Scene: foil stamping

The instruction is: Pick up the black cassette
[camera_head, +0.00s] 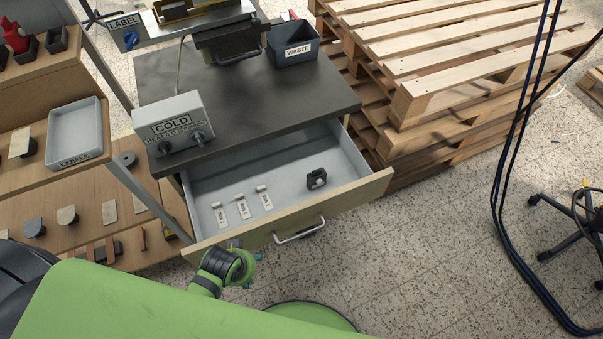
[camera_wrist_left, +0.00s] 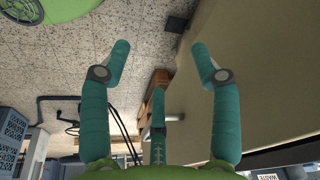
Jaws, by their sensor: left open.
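The black cassette (camera_head: 316,178) stands in the right part of the open drawer (camera_head: 350,158) in the head view. It is small and dark, with an opening in its body. It does not show in the left wrist view. My left gripper (camera_head: 242,264) is in front of the drawer's front panel, left of the handle and well apart from the cassette. Its fingers are mostly hidden behind my green wrist there. In the left wrist view my left gripper (camera_wrist_left: 160,47) has its teal fingers spread wide with nothing between them. My right gripper is in neither view.
Three small labelled pieces (camera_head: 242,207) lie in the drawer's left part. The drawer handle (camera_head: 299,231) sticks out in front. Above are a dark worktop (camera_head: 300,92), a COLD control box (camera_head: 172,128) and a WASTE bin (camera_head: 293,58). Pallets (camera_head: 425,100) stand at the right.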

